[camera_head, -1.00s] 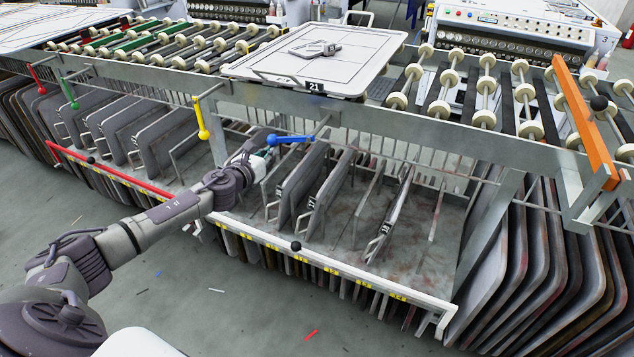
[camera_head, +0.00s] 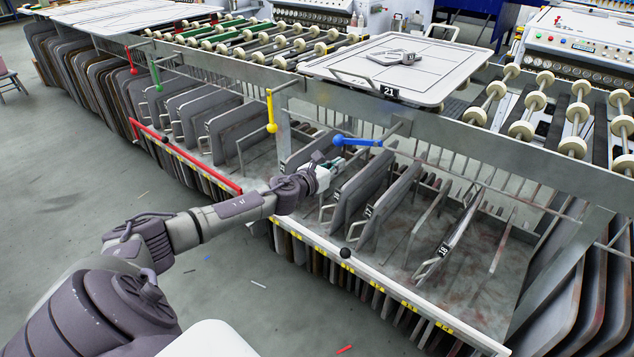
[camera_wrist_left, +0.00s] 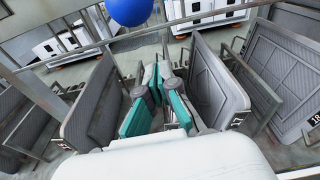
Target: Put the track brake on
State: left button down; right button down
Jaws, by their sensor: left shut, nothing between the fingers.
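The blue lever (camera_head: 358,142) lies roughly level on the rack's front rail, its ball end pointing left. The yellow lever (camera_head: 271,112), green lever (camera_head: 155,75) and red lever (camera_head: 132,58) hang steeply further left. I cannot tell from the frames which one is the track brake. My left gripper (camera_head: 328,166) is just below the blue ball, shut and empty. In the left wrist view its teal-padded fingers (camera_wrist_left: 158,92) are together, with the blue ball (camera_wrist_left: 130,10) beyond them at the top edge, apparently apart. My right gripper is not in view.
Upright grey plates (camera_head: 365,188) stand in the rack around my left gripper. A white front bar (camera_head: 375,277) with a black knob (camera_head: 345,253) and a red bar (camera_head: 185,155) edge the rack. A tray marked 21 (camera_head: 440,75) rests above. Open floor lies at left.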

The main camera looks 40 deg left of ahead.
pick_arm(q)
jog(key=s+r, duration=0.1)
jog(key=s, duration=0.8)
jog(key=shift+s+r, duration=0.2)
jog(key=shift+r, duration=0.05)
jog(key=shift+f, duration=0.1)
